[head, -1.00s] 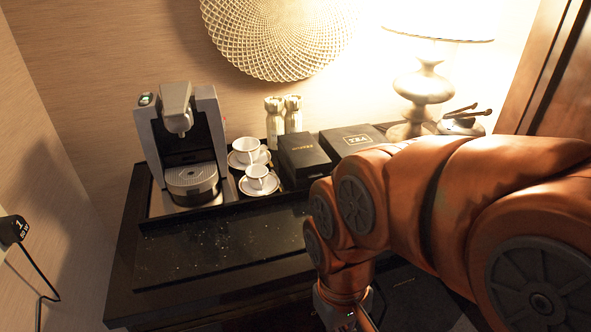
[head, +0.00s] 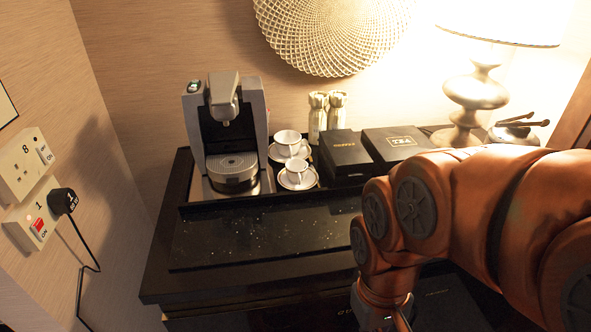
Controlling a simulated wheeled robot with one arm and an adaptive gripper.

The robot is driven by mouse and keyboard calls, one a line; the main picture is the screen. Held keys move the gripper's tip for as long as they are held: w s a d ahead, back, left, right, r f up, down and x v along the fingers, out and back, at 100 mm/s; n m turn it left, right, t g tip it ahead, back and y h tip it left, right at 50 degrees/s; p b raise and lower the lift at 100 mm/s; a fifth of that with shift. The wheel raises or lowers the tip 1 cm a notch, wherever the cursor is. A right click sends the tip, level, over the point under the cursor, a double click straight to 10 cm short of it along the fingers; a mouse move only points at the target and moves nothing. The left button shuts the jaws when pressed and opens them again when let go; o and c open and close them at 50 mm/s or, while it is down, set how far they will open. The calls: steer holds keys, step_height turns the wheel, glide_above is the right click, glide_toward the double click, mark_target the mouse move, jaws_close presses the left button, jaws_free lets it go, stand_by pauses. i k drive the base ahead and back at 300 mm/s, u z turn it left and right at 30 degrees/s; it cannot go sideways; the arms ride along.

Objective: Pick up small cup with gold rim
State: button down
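Two small white cups with thin rims stand on saucers on the black tray, right of the coffee machine. The front cup (head: 296,171) sits on its saucer (head: 298,183); the back cup (head: 288,142) sits on another saucer (head: 275,153) close behind it. Both are upright. The rim colour is hard to make out at this size. My gripper (head: 394,322) is at the bottom edge, below and right of the cups, well apart from them. Its fingers are cut off by the frame, so their opening is hidden.
A lamp (head: 476,92) stands at the back right. The dark counter front (head: 250,238) is clear. A wall socket (head: 22,167) is at left.

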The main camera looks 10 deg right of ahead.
mark_target(297, 169)
steer(key=z, duration=2.85)
steer(key=k, duration=1.55)
steer(key=u, duration=2.45)
steer(key=i, duration=0.5)
